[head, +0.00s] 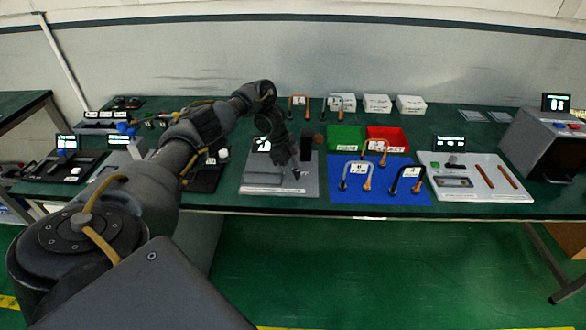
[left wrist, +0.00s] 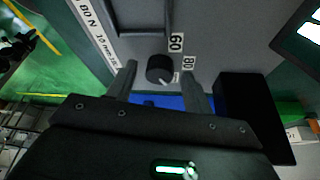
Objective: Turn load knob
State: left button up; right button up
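The load knob (left wrist: 159,68) is a dark round dial on a grey panel in the left wrist view. White labels reading 60 and 80 sit beside it. My left gripper (head: 297,167) reaches down over the grey device (head: 311,187) in the middle of the table in the head view. In the left wrist view its two fingers are spread, one on each side of the knob, with visible gaps to it. I cannot tell how far the fingertips are above the panel. In the head view the gripper mostly hides the knob. My right gripper is not in view.
A black upright block (left wrist: 252,115) stands close beside the gripper on the device. A blue mat (head: 395,196) with several hooked handles lies to the right, with a green bin (head: 345,139) and a red bin (head: 388,135) behind it. A white panel (head: 510,193) lies farther right.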

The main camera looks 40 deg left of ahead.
pick_arm(q)
jog(key=p+v, duration=0.2)
jog(key=v, duration=0.8)
jog(key=shift+a+r, duration=0.2)
jog(key=shift+r, duration=0.1)
jog(key=shift+s, duration=0.1)
